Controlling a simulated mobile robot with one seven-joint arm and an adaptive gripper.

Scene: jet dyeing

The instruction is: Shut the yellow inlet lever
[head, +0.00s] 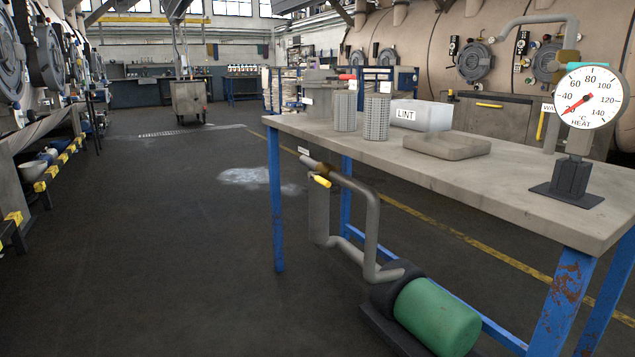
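A short yellow lever (321,181) sits on a grey pipe (371,225) at the near left end of the workbench, just below the top. It is small here, and its exact angle to the pipe is hard to judge. A small white label (303,150) is above it, too small to read. The pipe runs down to a green pump motor (437,314) on the floor under the bench. A second yellow lever (541,125) hangs upright on a pipe behind the bench, beside a partly hidden label starting "WA". I cannot tell which is the inlet lever. My gripper is not in view.
The workbench (390,148) has blue legs. On it are two mesh cylinders (377,117), a white LINT bin (421,115), a shallow grey tray (447,145) and a heat dial (587,98). A pale wet patch (247,177) lies on the floor. The floor left of the bench is clear.

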